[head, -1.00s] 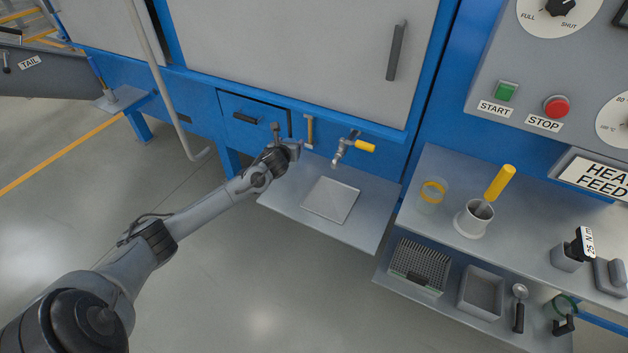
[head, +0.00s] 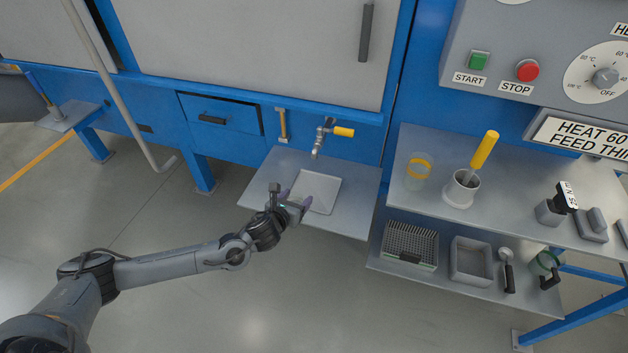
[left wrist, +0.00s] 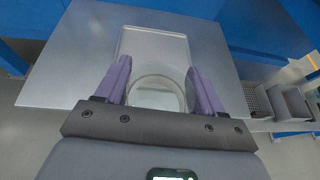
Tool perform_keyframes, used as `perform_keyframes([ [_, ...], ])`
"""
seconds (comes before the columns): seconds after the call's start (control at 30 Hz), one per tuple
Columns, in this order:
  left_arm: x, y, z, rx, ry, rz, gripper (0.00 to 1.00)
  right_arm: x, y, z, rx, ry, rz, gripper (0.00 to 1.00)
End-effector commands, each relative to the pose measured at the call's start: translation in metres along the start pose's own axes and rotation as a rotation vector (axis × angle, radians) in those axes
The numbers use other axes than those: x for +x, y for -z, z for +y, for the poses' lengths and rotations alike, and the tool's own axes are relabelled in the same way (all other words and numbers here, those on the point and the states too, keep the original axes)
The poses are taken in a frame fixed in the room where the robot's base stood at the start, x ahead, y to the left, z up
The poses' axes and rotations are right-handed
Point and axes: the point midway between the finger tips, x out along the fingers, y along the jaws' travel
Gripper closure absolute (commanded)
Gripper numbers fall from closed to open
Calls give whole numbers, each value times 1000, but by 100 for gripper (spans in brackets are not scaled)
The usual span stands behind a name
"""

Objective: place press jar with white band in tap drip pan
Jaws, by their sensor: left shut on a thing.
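My left gripper (head: 291,204) is over the left edge of the pale square drip pan (head: 321,187), which lies on a grey shelf below the tap (head: 322,138). In the left wrist view its two purple fingers (left wrist: 157,85) are shut on a clear round jar (left wrist: 156,92). The jar appears in front of or over the near part of the drip pan (left wrist: 155,42); I cannot tell whether it touches the pan. Its band colour does not show clearly, and the jar is hard to make out in the head view. My right gripper is not in view.
A clear jar with a yellow band (head: 418,171) and a white pot with a yellow-handled tool (head: 462,188) stand on the right bench. A rack (head: 410,245) and a grey bin (head: 471,261) are on the lower shelf. The drip pan's middle is bare.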

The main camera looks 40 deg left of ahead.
Motion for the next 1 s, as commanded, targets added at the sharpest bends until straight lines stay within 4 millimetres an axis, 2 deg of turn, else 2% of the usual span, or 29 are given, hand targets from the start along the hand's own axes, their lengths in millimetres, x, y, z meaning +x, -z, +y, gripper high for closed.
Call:
perform_keyframes([
  [0.3,79,-30,0,-7,-3,-6,62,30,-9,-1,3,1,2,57],
  [0.5,120,-48,-1,-6,-1,-4,62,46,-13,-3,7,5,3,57],
  [0.63,135,-55,0,-4,-3,-3,62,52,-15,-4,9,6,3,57],
  [0.8,143,-59,-1,-2,-1,-1,62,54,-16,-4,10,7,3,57],
  [1.0,149,-44,0,-2,0,0,62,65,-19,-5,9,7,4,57],
])
